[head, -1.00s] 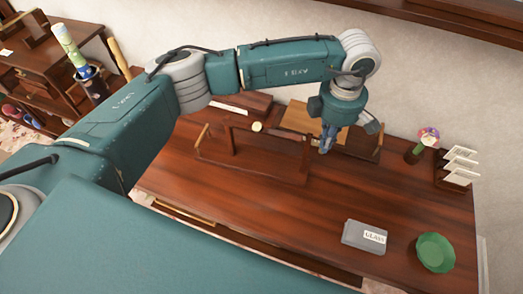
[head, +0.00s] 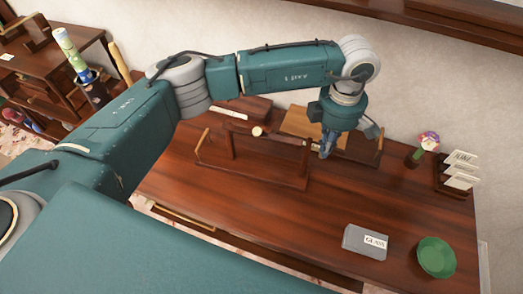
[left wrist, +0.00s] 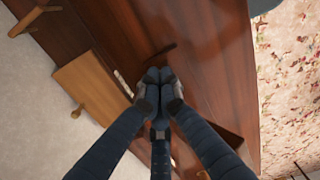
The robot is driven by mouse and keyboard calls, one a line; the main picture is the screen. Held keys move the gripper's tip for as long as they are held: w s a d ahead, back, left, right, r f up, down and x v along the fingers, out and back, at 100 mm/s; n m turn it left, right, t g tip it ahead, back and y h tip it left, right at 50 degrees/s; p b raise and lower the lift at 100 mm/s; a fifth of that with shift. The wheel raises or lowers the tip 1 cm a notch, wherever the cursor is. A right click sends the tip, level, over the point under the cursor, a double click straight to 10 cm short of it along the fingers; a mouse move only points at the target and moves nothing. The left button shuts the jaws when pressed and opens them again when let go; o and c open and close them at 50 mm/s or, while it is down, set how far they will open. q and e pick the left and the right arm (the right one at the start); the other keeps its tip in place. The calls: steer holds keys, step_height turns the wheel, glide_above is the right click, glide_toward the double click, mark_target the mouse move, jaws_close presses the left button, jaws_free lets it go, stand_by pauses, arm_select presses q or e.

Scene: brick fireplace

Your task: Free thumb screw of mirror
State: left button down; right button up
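A dark wooden stand with two upright posts (head: 232,141), which looks like the mirror's frame, is on the table. A pale round knob (head: 257,131) shows near its left post. I cannot make out a mirror glass or a thumb screw. My left gripper (head: 326,148) points down just beyond the stand's right end. In the left wrist view its fingertips (left wrist: 157,76) are together, and I see nothing between them. A small thing pinched there could be hidden by the fingers. My right gripper is not in view.
A tan wooden panel (head: 300,118) lies behind the stand; its small knob (left wrist: 76,112) shows in the left wrist view. A grey box labelled GLASS (head: 362,240), a green bowl (head: 436,257), a flower pot (head: 415,155) and a card rack (head: 459,178) are on the right. The table's front middle is clear.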

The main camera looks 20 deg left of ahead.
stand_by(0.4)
arm_select(q)
steer(key=shift+f, duration=0.2)
steer(key=shift+s, duration=0.2)
step_height(320, 180, up, 7)
steer(key=p, duration=0.1)
steer(key=shift+s+p, duration=0.3)
steer(key=shift+s, duration=0.1)
stand_by(0.6)
